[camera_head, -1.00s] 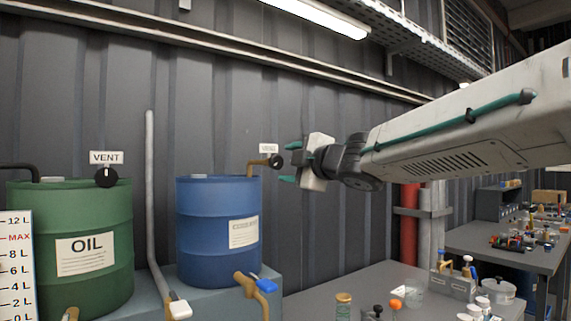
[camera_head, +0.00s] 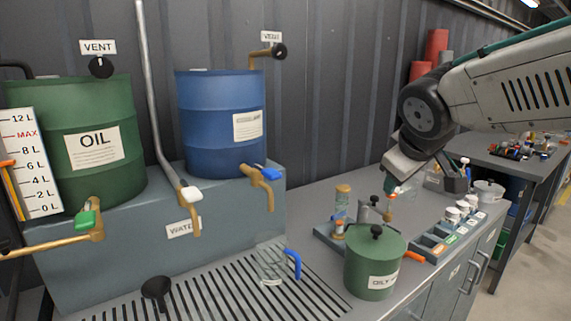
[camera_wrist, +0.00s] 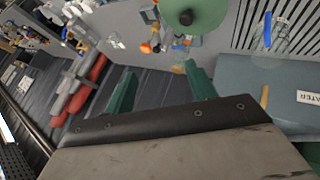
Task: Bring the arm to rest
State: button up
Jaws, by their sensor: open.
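My arm reaches in from the right in the head view, its wrist bent down over the back of the bench. My gripper (camera_head: 398,178) hangs above the bench, behind the green lidded pot; its fingertips are partly hidden in that view. In the wrist view my gripper (camera_wrist: 158,82) shows two green fingers spread well apart, with nothing between them. The jaws are open and empty.
A green pot (camera_head: 374,270) and a clear jug with a blue handle (camera_head: 271,263) stand on the bench. Behind are a green oil drum (camera_head: 60,125) and a blue drum (camera_head: 205,105) on a grey stand. A tray with several cups (camera_head: 430,243) lies right of the pot.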

jog(key=s+d+f+m+g+y, duration=0.1)
jog(key=s+f, duration=0.4)
jog(key=s, duration=0.8)
jog(key=s+d+f+m+g, duration=0.2)
jog(key=s+f+m+g, duration=0.3)
jog(key=s, duration=0.7)
jog(key=shift+s+d+g+y, duration=0.3)
jog(key=shift+s+d+y, duration=0.1)
